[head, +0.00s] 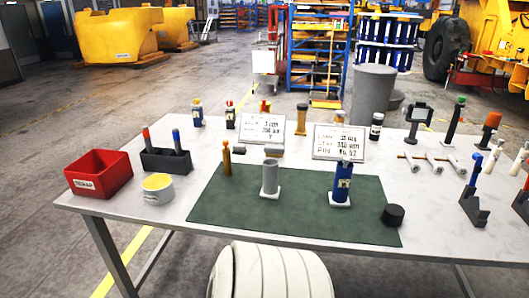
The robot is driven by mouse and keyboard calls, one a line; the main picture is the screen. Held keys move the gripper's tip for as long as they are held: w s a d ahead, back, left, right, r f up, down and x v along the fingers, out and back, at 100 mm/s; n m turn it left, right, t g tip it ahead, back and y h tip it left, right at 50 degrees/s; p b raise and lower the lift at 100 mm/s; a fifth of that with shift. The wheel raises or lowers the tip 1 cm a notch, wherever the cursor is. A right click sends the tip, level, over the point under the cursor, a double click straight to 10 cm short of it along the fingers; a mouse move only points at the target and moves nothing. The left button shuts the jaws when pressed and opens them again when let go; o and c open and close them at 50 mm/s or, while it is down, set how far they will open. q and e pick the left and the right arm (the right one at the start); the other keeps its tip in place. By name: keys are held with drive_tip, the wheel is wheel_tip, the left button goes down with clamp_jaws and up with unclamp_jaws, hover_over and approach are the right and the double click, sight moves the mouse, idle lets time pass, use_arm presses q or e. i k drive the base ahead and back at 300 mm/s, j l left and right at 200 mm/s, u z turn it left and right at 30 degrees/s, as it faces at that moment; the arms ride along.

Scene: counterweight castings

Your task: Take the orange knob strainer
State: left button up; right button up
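A piece with a wide orange top (492,120) stands upright at the right back of the white table (150,222); it looks like the orange knob strainer, though its lower part is small and dark. To its left stands a similar dark piece with a green top (455,118). Neither of my grippers is in view.
A red bin (99,176) is at left. White rods (433,162) and dark stands (474,207) crowd the right side.

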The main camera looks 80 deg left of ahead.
sight(226, 151)
drive_tip(key=l+u, duration=0.15)
drive_tip(key=u, duration=2.85)
drive_tip(key=i+j, duration=0.25)
drive_tip(key=i+j+z, duration=0.15)
drive_tip(key=j, duration=0.3)
drive_tip(key=i+j, duration=0.3)
drive_tip(key=i+j+z, duration=0.1)
drive_tip(key=j, duration=0.35)
drive_tip(key=i, duration=0.1)
